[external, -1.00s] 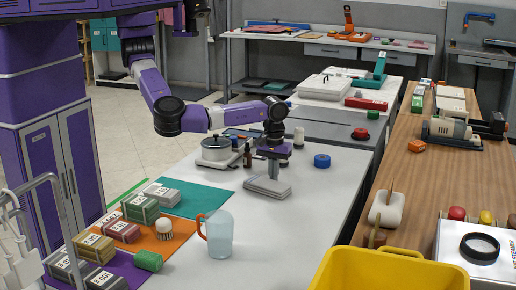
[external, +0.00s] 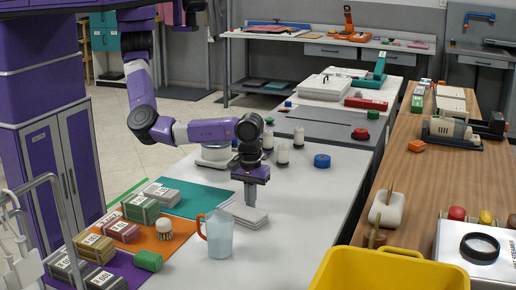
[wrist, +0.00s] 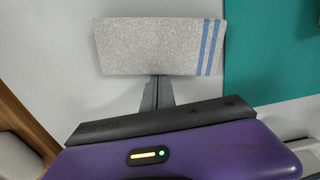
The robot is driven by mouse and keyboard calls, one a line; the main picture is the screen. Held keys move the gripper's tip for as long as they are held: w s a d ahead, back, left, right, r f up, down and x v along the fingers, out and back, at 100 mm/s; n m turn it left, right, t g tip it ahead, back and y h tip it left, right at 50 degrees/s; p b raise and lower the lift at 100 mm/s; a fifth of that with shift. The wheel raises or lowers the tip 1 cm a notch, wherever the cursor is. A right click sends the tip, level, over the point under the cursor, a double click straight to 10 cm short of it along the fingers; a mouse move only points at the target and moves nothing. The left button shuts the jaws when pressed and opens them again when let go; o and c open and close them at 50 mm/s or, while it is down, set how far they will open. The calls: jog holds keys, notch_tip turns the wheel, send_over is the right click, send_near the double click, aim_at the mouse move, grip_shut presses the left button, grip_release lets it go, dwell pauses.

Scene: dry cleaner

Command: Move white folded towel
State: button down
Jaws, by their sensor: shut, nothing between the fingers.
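The white folded towel (external: 243,216) lies flat on the white table, right of the teal mat. In the wrist view the towel (wrist: 155,46) looks pale grey, with two blue stripes near its right end. My gripper (external: 250,203) points down at the towel's far side. In the wrist view my gripper (wrist: 157,94) has its fingers together at the middle of the towel's near long edge, seemingly touching it. The fingers are shut with nothing between them. The exact contact is hidden behind the fingers in the external view.
A clear pitcher with an orange handle (external: 217,236) stands close in front of the towel. The teal mat (external: 200,198) and labelled bundles lie left. Table right of the towel is clear.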

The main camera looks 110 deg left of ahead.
jog(key=shift+a, duration=0.1)
jog(key=shift+a+r+p, duration=0.1)
jog(key=shift+a+p, duration=0.2)
jog(key=shift+p, duration=0.05)
jog(key=a, duration=0.1)
jog(key=a+r+p, duration=0.1)
jog(key=a, duration=0.1)
jog(key=shift+a+p, duration=0.1)
jog(key=shift+p, duration=0.2)
notch_tip(320, 180, up, 9)
jog(key=shift+b, duration=0.3)
jog(key=shift+a+f, duration=0.1)
jog(key=shift+f, duration=0.05)
